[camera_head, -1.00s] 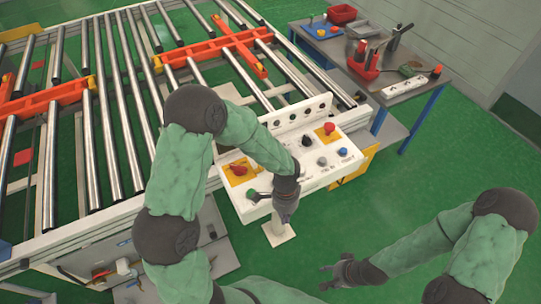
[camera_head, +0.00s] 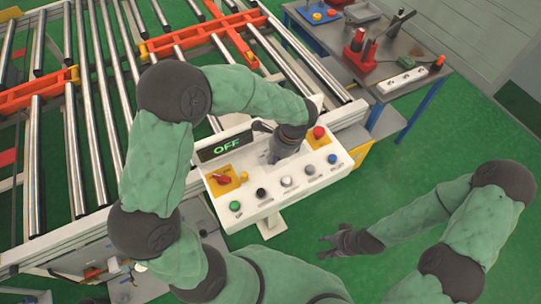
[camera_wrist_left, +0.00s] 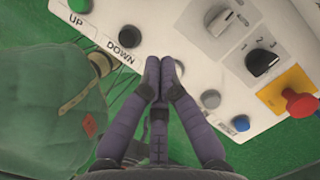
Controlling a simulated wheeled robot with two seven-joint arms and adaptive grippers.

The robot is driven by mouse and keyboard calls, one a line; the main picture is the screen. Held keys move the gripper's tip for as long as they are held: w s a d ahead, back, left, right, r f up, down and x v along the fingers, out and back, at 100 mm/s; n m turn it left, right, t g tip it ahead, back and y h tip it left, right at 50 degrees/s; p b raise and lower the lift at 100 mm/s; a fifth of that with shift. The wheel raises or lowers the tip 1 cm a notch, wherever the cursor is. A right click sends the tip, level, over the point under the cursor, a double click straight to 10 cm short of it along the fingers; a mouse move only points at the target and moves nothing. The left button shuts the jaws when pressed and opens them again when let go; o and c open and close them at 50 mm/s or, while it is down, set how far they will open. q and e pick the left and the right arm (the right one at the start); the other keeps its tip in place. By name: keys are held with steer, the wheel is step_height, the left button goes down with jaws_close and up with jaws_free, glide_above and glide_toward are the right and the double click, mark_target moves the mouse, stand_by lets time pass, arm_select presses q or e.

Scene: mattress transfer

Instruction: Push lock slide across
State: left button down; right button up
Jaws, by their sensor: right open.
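The white control panel (camera_head: 255,209) stands in front of the roller conveyor. In the left wrist view, a grey plate near the top carries a small pale slide-like switch (camera_wrist_left: 221,22); I cannot tell for sure that it is the lock slide. A black rotary knob (camera_wrist_left: 262,62) is beside it. My left gripper (camera_head: 277,160) is over the panel's middle, fingers pointing down. In the left wrist view its two fingertips (camera_wrist_left: 165,66) are together with nothing between them, left of and below the switch. My right gripper (camera_head: 326,242) is open and empty over the floor.
The panel has a red knob on yellow (camera_head: 222,180), a red emergency button (camera_head: 318,132) and a row of buttons along its front. An OFF display (camera_head: 226,145) is at its back. A tool table (camera_head: 400,88) stands at the back right.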

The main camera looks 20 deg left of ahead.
arm_select(q)
glide_toward(247, 179)
steer(key=d+f, duration=0.1)
steer(key=w+d+f, duration=0.2)
steer(key=f, duration=0.1)
steer(key=shift+w+d+b, duration=0.1)
steer(key=shift+d+b, duration=0.15)
steer(key=shift+b, duration=0.15)
steer(key=a, duration=0.2)
steer(key=s+a, duration=0.1)
steer(key=shift+f, duration=0.35)
steer(key=shift+s+a+f, duration=0.1)
steer(key=shift+s+a, duration=0.1)
steer(key=shift+a, duration=0.15)
steer(key=shift+s+a+f, duration=0.1)
steer(key=shift+s+a, duration=0.5)
steer(key=shift+a, duration=0.1)
steer(key=shift+s, duration=0.1)
